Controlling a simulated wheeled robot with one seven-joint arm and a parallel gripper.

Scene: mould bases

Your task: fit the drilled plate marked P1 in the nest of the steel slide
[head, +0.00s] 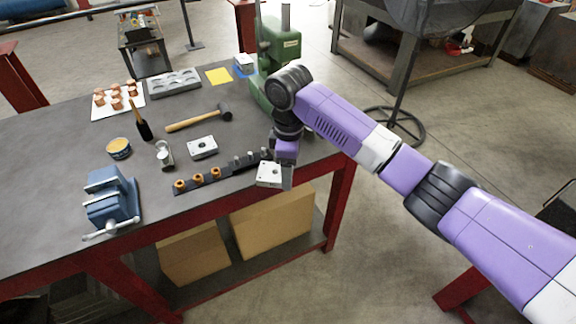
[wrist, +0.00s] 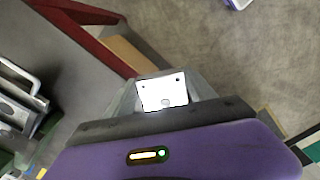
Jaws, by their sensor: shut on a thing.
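My gripper (head: 281,168) is shut on a pale drilled plate (head: 268,174), above the table's front right edge. In the wrist view the plate (wrist: 163,92) sits between the fingers, bright, with small dark holes and one larger hole. Its mark cannot be read. A similar drilled plate (head: 203,147) lies flat on the table, left of my gripper; its mark is also too small to read. I cannot clearly make out the steel slide or its nest in the head view. A metal part with a bar handle (wrist: 18,112) shows at the wrist view's left edge; I cannot tell what it is.
A green press (head: 277,65) stands behind my gripper, partly hidden by my arm. A dark strip with copper-coloured and grey pieces (head: 222,172) lies along the front edge. A mallet (head: 195,118), blue vise (head: 110,200) and grey tray (head: 174,82) are also on the table.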

